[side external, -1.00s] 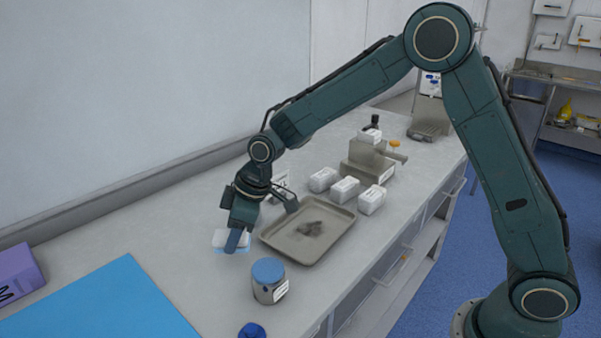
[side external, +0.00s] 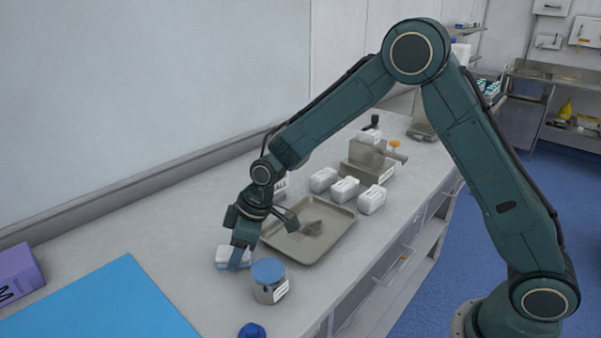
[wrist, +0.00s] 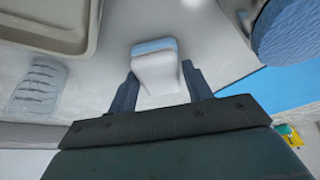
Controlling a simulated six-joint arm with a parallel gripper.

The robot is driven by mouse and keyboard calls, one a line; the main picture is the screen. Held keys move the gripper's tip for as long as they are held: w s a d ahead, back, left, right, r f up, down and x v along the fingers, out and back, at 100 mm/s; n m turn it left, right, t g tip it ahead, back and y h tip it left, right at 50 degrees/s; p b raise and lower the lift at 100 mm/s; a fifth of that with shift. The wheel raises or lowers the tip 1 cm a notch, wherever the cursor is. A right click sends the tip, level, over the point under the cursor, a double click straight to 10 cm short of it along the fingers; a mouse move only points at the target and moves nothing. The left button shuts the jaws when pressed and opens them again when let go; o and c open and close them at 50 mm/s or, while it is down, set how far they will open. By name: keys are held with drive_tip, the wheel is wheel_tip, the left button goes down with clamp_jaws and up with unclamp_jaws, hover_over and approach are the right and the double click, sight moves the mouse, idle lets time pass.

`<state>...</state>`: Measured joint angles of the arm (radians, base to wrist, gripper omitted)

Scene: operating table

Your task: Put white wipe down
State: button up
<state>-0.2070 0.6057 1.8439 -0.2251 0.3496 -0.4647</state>
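The white wipe (side external: 234,256) is a small white block with a blue part, and my gripper (side external: 242,262) is around it, low over the bench, left of the metal tray. In the wrist view the wipe (wrist: 155,68) sits between the two fingers of my gripper (wrist: 158,78), with a finger close against each side. The gripper looks shut on it. I cannot tell whether the wipe's underside touches the bench top.
A steel jar with a blue lid (side external: 268,279) stands just right of the gripper. The metal tray (side external: 330,240) lies behind it, with several white packs (side external: 345,190) beyond. A blue mat (side external: 110,305) and a purple box (side external: 17,273) are at left. Bare bench lies between.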

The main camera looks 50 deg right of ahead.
drive_tip(key=shift+o, duration=1.4)
drive_tip(key=shift+r, duration=0.15)
drive_tip(key=v, duration=1.2)
